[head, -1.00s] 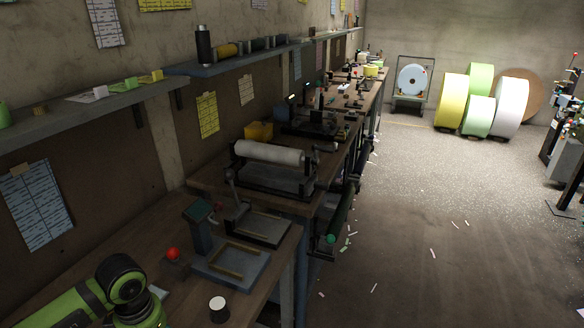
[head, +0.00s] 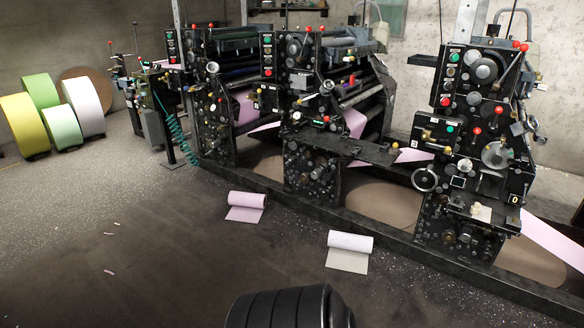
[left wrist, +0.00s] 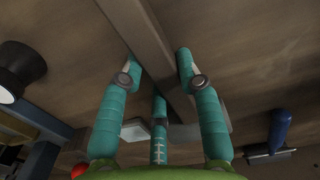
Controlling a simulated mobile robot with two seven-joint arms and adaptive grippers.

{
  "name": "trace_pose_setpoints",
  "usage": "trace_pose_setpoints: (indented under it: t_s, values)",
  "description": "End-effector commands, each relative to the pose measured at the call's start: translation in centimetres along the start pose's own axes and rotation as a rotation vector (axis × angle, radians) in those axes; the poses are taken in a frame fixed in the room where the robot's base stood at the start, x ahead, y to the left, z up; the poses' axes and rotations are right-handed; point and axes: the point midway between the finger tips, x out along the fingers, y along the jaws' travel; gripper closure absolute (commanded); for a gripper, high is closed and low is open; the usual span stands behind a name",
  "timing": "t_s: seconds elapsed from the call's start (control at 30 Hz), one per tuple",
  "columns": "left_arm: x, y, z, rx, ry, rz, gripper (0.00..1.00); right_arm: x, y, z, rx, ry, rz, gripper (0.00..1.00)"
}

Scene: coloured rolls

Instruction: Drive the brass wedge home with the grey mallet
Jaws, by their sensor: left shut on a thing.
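In the left wrist view my left gripper (left wrist: 160,78) has teal fingers closed around a long grey bar (left wrist: 152,42), which I take to be the grey mallet. The bar runs from the top edge down between the fingers. Its far end and any head are not clear to me. A brown wooden surface lies behind it. I cannot make out the brass wedge in either current view. My right gripper is not in view.
The wrist view shows a black round thing (left wrist: 18,68) and a blue-handled tool (left wrist: 280,128). The head view shows black printing presses (head: 320,130), a pink roll (head: 246,201) and a white roll (head: 350,243) on the floor. Floor at left is mostly clear.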

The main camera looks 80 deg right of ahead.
Motion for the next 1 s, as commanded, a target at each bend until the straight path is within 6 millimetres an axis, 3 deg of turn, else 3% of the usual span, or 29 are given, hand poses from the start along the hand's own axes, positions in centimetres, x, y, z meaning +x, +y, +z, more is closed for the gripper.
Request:
trace_pose_setpoints:
  t_s: [0.27,0.77,1.0]
  values:
    - [-1.0,0.0,0.0,-0.001,0.000,0.001,1.00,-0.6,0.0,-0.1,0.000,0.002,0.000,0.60]
    - [-5.9,0.0,0.0,0.000,0.001,0.001,1.00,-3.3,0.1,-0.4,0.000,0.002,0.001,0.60]
    - [-6.1,0.0,0.0,0.000,0.001,0.001,1.00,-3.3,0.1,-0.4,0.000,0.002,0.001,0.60]
